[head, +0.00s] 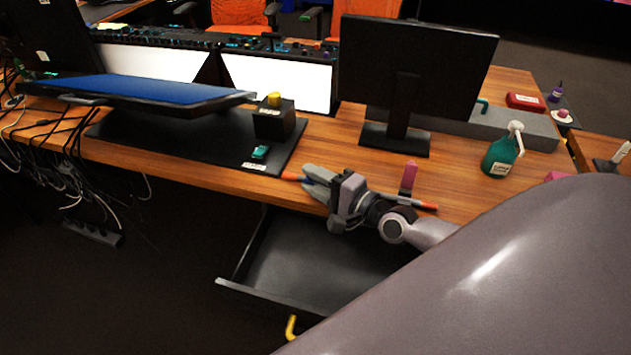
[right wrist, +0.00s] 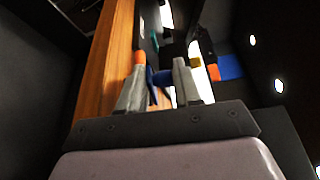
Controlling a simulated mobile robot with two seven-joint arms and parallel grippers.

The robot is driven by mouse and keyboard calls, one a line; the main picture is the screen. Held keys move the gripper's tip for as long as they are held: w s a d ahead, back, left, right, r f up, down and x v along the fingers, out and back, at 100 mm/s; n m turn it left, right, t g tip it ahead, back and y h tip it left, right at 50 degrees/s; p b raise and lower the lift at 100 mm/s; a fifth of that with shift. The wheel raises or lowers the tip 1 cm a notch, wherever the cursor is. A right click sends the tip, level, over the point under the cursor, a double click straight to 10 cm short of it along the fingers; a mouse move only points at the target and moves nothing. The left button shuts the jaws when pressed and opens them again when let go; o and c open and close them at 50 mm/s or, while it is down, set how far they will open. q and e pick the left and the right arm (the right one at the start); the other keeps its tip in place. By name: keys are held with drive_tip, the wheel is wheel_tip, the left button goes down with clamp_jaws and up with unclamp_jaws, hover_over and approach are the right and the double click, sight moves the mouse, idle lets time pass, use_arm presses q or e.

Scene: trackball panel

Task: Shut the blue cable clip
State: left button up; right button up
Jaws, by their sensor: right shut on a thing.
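My right gripper (head: 312,179) is at the front edge of the desk, with its fingers pointing left along the edge. In the right wrist view its fingers (right wrist: 161,85) stand close together with a dark blue piece between them, which I take for the blue cable clip (right wrist: 161,77). The fingers hide most of the clip, and I cannot tell whether it is open or closed. In the head view the clip is hidden behind the gripper. My left gripper is not in view.
An open black drawer (head: 300,275) lies below the gripper. A pink item (head: 409,176), monitor (head: 415,65) and green spray bottle (head: 500,158) stand right.

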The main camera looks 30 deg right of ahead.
drive_tip(key=shift+d, duration=0.1)
idle(0.5)
drive_tip(key=o, duration=0.9)
drive_tip(key=shift+s+f, duration=0.1)
drive_tip(key=shift+f, duration=0.1)
